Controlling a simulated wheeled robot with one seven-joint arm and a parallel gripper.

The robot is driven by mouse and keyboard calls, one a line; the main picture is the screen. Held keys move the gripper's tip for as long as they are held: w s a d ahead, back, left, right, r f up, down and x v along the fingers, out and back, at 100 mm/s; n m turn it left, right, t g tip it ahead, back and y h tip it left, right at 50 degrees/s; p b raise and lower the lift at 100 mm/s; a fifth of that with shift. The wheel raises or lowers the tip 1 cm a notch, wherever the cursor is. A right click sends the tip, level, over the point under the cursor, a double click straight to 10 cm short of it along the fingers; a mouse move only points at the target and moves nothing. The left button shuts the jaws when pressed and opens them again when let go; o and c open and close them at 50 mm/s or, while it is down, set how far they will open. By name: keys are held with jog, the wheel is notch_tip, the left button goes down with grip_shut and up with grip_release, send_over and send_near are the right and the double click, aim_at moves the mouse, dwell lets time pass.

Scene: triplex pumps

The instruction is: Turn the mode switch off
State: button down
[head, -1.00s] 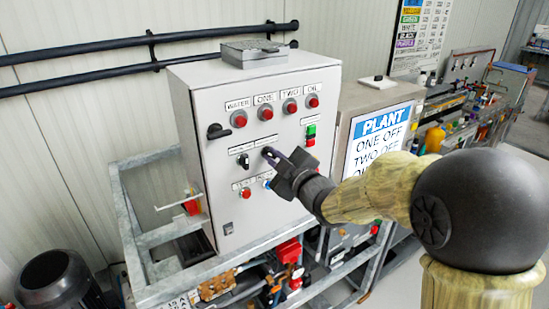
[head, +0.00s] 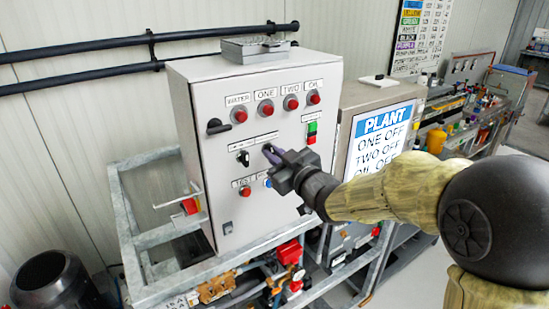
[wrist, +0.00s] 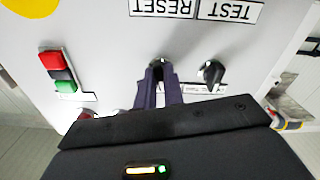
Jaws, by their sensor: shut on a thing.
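My gripper (head: 272,154) reaches the grey control panel (head: 215,170) from the right, its dark purple fingers against the panel's middle row. In the wrist view, the fingers (wrist: 160,86) are shut on a black rotary knob, taken as the mode switch (wrist: 158,66); only its top shows between them. Its label is too small to read, and its exact angle is hidden. A second black rotary knob (wrist: 211,73) stands free beside it; it also shows left of the fingers in the head view (head: 243,158).
Red buttons (head: 265,109) line the panel's top. A green and red button pair (head: 311,133) sits right of the fingers. A red button (head: 244,191) is below. A metal frame (head: 150,237) surrounds the cabinet.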

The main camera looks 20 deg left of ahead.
jog(key=shift+m, duration=1.4)
jog(key=c, duration=1.5)
grip_release()
jog(key=shift+s+d, duration=0.1)
jog(key=b+v, duration=0.3)
jog(key=v, duration=1.4)
jog(key=shift+b, duration=0.35)
jog(key=shift+s, duration=0.1)
